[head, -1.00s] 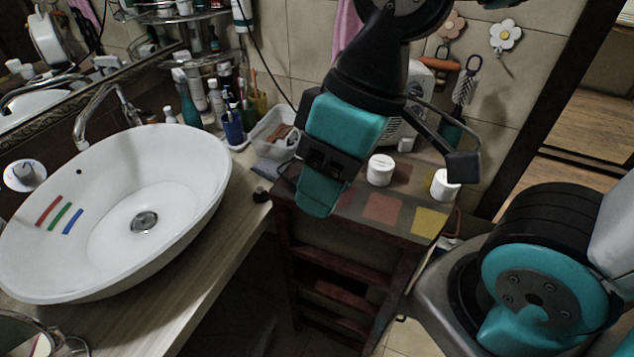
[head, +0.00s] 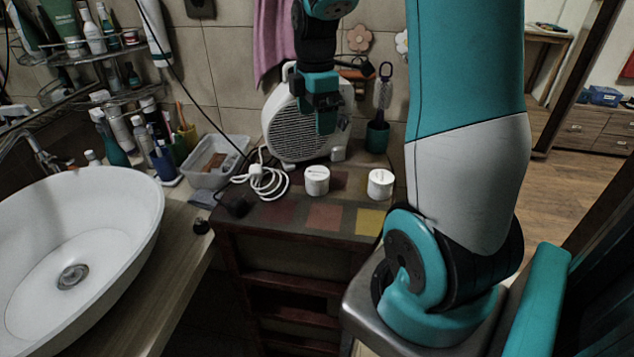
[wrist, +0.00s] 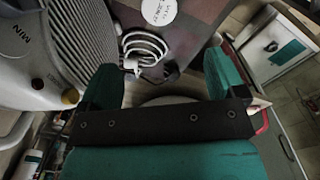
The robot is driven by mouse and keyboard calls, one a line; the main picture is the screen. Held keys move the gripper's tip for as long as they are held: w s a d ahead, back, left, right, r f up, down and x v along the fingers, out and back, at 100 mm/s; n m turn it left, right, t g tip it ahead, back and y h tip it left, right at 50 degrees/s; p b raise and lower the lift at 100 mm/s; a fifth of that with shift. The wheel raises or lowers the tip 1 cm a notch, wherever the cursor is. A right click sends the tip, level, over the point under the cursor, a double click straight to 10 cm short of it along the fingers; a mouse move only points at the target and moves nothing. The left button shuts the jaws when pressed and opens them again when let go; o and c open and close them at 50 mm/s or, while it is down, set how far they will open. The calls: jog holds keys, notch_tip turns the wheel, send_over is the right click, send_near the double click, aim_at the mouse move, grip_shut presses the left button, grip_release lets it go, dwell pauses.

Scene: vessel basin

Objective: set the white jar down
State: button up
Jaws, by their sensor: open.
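Two white jars stand upright on the small dark table (head: 272,216) in the head view. The left jar (head: 317,181) has dark print on its side, and the right jar (head: 380,184) stands near an ochre square. My gripper (head: 326,128) is above and behind the left jar, in front of the heater, touching neither jar. In the wrist view, my gripper (wrist: 165,82) has its two teal fingers wide apart with nothing held between them. A round white printed lid (wrist: 158,11) shows at the top edge there; I cannot tell which jar it belongs to.
A white fan heater (head: 292,130) stands at the table's back, with a coiled white cable (head: 268,182) left of the jars. A brush in a green cup (head: 377,136) stands behind them. A clear bin (head: 215,160) and the basin (head: 85,235) are left.

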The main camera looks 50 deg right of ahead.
aim_at(316, 172)
notch_tip(316, 172, down, 11)
jog(key=shift+f+p, duration=0.1)
jog(key=shift+p, duration=0.65)
jog(key=shift+f+p, duration=0.75)
jog(key=shift+f, duration=1.75)
jog(key=shift+c, duration=0.2)
jog(key=c, duration=1.1)
jog(key=shift+o, duration=0.2)
jog(key=shift+r, duration=0.15)
